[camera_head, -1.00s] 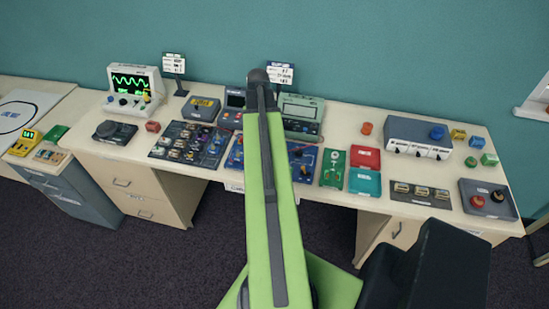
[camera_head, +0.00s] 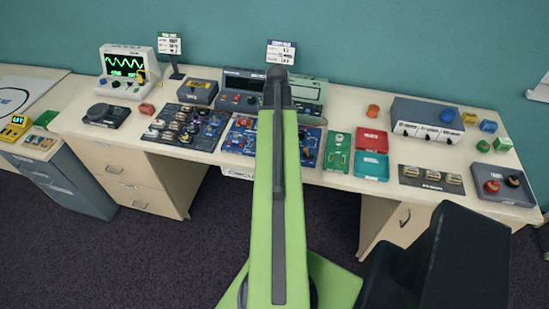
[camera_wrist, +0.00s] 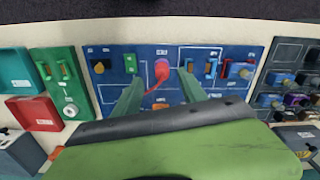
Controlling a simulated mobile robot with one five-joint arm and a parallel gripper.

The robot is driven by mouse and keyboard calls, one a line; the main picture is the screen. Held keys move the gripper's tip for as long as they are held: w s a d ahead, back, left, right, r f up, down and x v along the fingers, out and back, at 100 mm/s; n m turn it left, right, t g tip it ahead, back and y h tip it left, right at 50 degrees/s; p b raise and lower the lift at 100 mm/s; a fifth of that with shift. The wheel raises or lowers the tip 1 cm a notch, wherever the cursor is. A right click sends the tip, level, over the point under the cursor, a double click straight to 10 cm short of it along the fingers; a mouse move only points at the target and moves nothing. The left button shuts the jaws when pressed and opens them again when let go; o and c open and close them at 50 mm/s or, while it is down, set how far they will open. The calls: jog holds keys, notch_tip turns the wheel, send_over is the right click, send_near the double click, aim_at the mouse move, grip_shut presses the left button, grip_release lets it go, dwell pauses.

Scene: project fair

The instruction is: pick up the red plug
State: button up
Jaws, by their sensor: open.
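A red plug (camera_wrist: 162,70) with a red cable shows in the wrist view on the blue circuit board (camera_wrist: 224,104), by a label at the board's edge. My gripper (camera_wrist: 159,78) is open, with its two green fingers over the board, one on each side of the plug. Whether the fingers touch the plug I cannot tell. In the head view my green arm covers the middle of the blue board (camera_head: 232,147) and hides the gripper and the plug.
A green module (camera_wrist: 62,86), teal tray (camera_wrist: 10,65) and red tray (camera_wrist: 35,112) lie left of the board in the wrist view; a dark component board (camera_wrist: 290,75) lies right. In the head view, a grey device (camera_head: 405,110) stands at the back right.

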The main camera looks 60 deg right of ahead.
jog(key=f+b, duration=0.2)
jog(key=f, duration=0.1)
jog(key=f+b, duration=0.3)
jog(key=shift+w+d+f, duration=0.1)
jog(key=shift+d+f, duration=0.1)
jog(key=shift+f, duration=0.05)
jog(key=shift+r, duration=0.2)
grip_shut()
